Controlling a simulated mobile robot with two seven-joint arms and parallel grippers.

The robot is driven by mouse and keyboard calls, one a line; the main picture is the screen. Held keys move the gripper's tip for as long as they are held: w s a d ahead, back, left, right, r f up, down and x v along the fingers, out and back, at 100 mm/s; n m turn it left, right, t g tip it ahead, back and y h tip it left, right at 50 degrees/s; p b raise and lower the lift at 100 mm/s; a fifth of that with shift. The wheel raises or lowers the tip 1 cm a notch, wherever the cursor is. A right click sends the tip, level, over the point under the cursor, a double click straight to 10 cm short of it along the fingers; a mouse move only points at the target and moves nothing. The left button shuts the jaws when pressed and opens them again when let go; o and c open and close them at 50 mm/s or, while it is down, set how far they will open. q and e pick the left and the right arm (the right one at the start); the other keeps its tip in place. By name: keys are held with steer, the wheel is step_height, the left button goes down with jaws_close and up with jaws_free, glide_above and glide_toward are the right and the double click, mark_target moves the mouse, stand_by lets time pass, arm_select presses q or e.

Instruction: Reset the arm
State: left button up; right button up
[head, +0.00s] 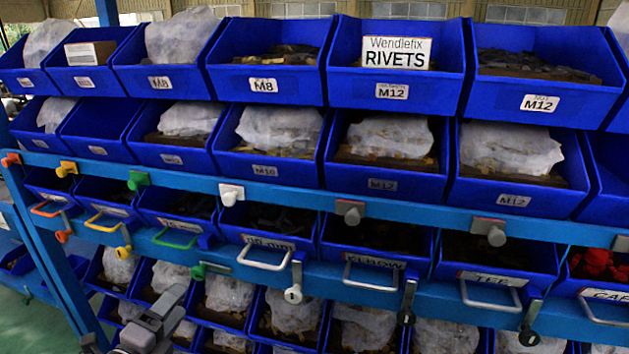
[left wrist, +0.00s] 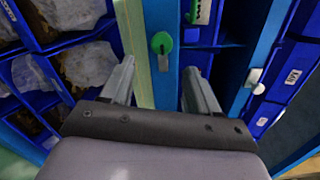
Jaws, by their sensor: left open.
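My left gripper (head: 155,320) is at the bottom left of the head view, in front of the lower rows of blue bins. In the left wrist view my left gripper (left wrist: 160,85) has its two grey fingers spread apart with nothing between them. Beyond the fingertips are a blue rail and a green latch (left wrist: 162,43) with a dark keyhole. The fingers look clear of the latch, but the exact gap cannot be told. My right gripper is in neither view.
A rack of blue bins (head: 394,95) fills the head view, holding bagged and loose parts. Blue rails carry coloured knobs, a white handle (head: 262,265) and several others that stick out. Green floor (head: 40,325) shows at the lower left.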

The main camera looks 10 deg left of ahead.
arm_select(q)
steer(key=s+d+f+n+g+p, duration=0.2)
steer(key=s+d+f+n+g, duration=0.1)
steer(key=s+d+f+n, duration=0.4)
steer(key=s+d+f+n+g+h+p, duration=0.1)
steer(key=s+d+f+n+g, duration=0.3)
steer(key=s+n, duration=0.6)
steer(key=d+f+n, duration=0.2)
steer(key=d, duration=0.1)
steer(key=shift+s+d+f+g+p, duration=0.3)
steer(key=shift+f+p, duration=0.05)
